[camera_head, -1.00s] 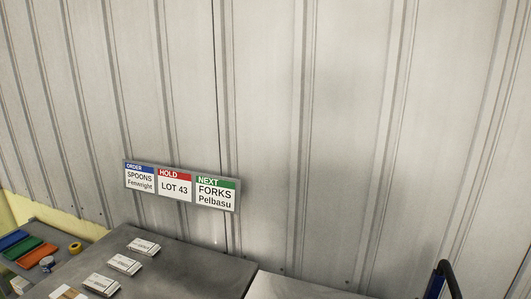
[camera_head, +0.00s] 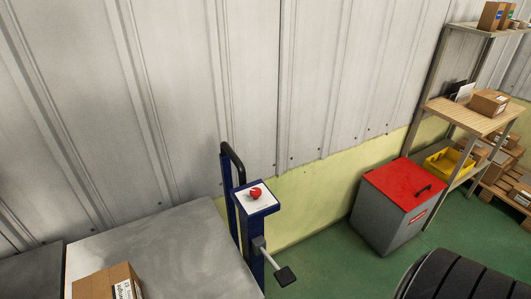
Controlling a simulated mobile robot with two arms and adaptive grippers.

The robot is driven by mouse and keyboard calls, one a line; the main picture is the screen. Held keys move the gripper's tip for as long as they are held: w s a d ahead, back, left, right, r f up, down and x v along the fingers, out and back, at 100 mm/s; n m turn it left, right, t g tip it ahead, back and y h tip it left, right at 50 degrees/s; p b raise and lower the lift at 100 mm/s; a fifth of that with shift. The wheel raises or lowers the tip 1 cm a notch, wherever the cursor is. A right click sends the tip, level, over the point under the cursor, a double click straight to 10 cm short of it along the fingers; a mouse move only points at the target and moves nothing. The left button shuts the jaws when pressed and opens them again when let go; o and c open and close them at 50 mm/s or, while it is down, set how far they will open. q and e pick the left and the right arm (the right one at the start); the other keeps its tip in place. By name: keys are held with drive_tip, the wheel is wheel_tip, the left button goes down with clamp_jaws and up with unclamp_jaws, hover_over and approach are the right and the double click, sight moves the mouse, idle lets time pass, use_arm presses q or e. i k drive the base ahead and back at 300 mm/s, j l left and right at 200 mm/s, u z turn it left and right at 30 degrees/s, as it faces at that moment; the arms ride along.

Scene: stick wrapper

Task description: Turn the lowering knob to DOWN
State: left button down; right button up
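The red lowering knob (camera_head: 255,193) sits on a white plate on top of a dark blue post (camera_head: 247,232), right of the middle of the head view's lower half. The plate's markings are too small to read, so I cannot tell which setting the knob points to. A grey lever (camera_head: 267,254) with a black pad (camera_head: 285,276) sticks out from the post, below the knob. A black curved handle (camera_head: 233,160) rises behind the post. Neither of my grippers is in view.
A grey metal tabletop (camera_head: 175,245) lies left of the post, with a cardboard box (camera_head: 106,283) at its front. A grey bin with a red lid (camera_head: 403,184) and wooden shelves (camera_head: 470,118) with boxes stand at right. Green floor (camera_head: 322,262) is open between post and bin.

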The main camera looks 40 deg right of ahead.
sight(256, 191)
drive_tip(key=z, duration=1.1)
